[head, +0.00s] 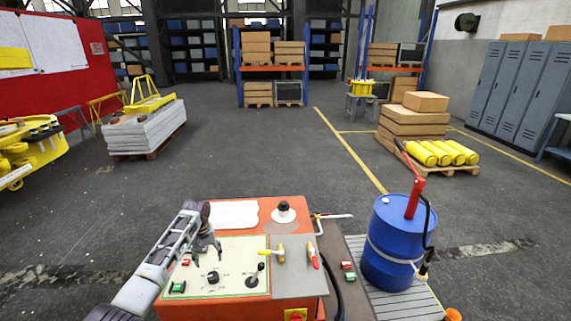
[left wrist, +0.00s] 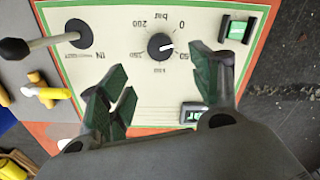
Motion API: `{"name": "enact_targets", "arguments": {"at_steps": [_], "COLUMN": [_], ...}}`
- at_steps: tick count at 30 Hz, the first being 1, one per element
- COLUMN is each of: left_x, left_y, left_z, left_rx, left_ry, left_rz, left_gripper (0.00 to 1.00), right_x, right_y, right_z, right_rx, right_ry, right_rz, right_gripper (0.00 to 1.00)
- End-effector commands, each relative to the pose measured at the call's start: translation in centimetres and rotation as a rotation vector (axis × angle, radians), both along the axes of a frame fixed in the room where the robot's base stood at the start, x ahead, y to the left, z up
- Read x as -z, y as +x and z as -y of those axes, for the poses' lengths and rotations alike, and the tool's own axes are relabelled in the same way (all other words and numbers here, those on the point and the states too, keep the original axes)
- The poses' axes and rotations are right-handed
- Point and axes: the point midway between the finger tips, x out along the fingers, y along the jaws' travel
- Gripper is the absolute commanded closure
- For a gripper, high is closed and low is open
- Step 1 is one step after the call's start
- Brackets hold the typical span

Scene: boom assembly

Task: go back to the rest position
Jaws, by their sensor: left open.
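My left gripper (head: 207,248) is over the left part of the orange control console (head: 288,210), above its cream panel (head: 232,258). In the left wrist view the fingers of my left gripper (left wrist: 163,88) are spread apart with nothing between them. The panel's black round knob (left wrist: 160,46) lies beyond the fingertips, and I see no contact with it. My right gripper is not in view.
The panel has a black lever (head: 255,275) and a green switch (left wrist: 237,28). Yellow and red valve handles (head: 313,254) are on the grey plate. A blue drum (head: 395,245) stands right of the console. The floor beyond is open.

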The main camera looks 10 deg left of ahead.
Motion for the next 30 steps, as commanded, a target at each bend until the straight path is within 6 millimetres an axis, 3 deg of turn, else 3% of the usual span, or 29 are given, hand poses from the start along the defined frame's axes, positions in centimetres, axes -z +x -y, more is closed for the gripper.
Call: {"name": "enact_targets", "arguments": {"at_steps": [11, 21, 30], "left_x": [2.2, 4.6, 5.5], "left_y": [-2.4, -6.8, -11.2], "left_z": [3.0, 7.6, 11.1], "left_rx": [0.108, 0.267, 0.389], "left_ry": [0.015, 0.029, 0.033], "left_rz": [0.014, 0.049, 0.086], "left_gripper": [0.36, 0.36, 0.36], "right_x": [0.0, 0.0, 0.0], "right_y": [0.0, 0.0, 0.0], "right_z": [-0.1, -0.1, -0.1], "right_rx": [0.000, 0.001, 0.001], "right_ry": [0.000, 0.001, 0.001], "right_rz": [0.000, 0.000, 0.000], "right_gripper": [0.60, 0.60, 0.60]}}
